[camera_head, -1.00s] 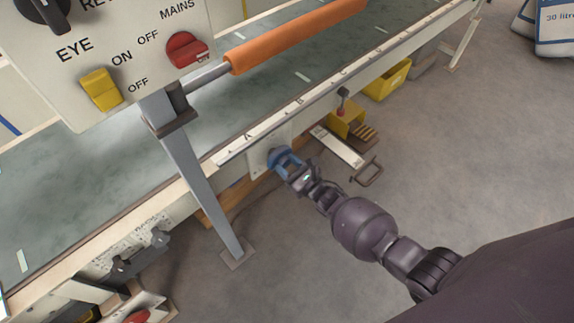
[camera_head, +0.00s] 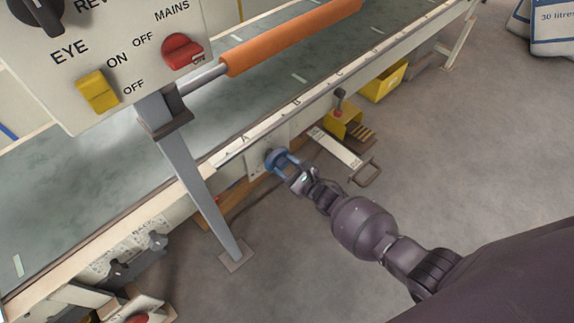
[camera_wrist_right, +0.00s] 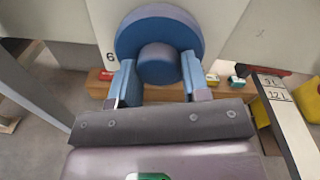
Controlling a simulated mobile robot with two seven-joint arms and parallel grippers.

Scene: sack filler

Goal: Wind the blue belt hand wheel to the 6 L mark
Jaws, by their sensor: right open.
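The blue hand wheel (camera_head: 276,158) is on the side of the belt frame, below the belt edge. In the right wrist view the blue wheel (camera_wrist_right: 160,40) faces me as a disc with a round hub in its middle. My right gripper (camera_head: 287,169) is in front of the wheel. In the right wrist view its two blue-padded fingers (camera_wrist_right: 158,80) stand open on either side of the hub, with gaps showing. A "6" is printed on the pale plate (camera_wrist_right: 103,35) left of the wheel. My left gripper is not in view.
A grey support leg (camera_head: 205,190) stands left of my right gripper. A yellow pedal box (camera_head: 343,122) and a plate marked 9 L and 12 L (camera_wrist_right: 283,105) lie to the right. A control panel (camera_head: 110,55) and orange roller (camera_head: 290,40) are above.

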